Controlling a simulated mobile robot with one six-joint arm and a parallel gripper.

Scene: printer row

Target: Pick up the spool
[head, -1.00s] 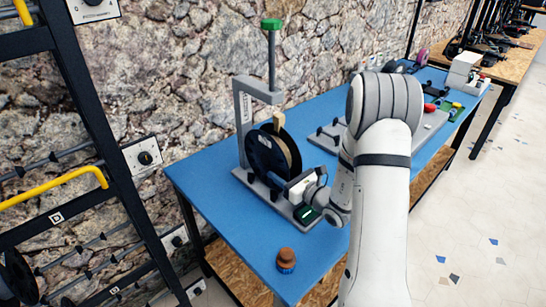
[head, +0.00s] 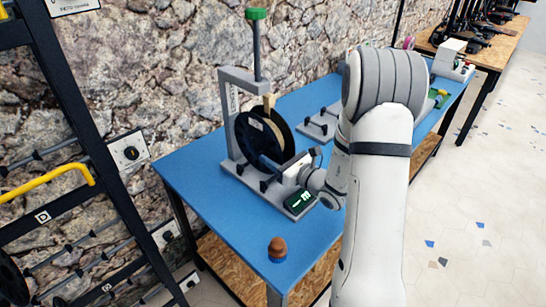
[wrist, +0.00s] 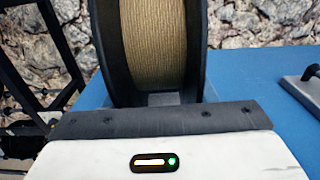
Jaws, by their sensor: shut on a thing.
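The spool (head: 247,138) has black flanges and tan filament. It stands upright in a grey stand (head: 229,112) on the blue table, under the stand's arm. My gripper (head: 272,165) reaches it from the right at the lower part of the spool and is shut on it. The spool fills the upper middle of the wrist view (wrist: 157,45), directly ahead of my gripper's dark front edge. The fingertips are hidden there, so I cannot tell exactly where they touch. I cannot tell whether the spool is clear of the stand's base.
A small green-lit display (head: 300,201) is at the stand's front. A post with a green cap (head: 256,14) rises above it. A brown knob (head: 278,247) stands near the table's front corner. A dark rack (head: 80,110) with a yellow bar is at left, a stone wall behind.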

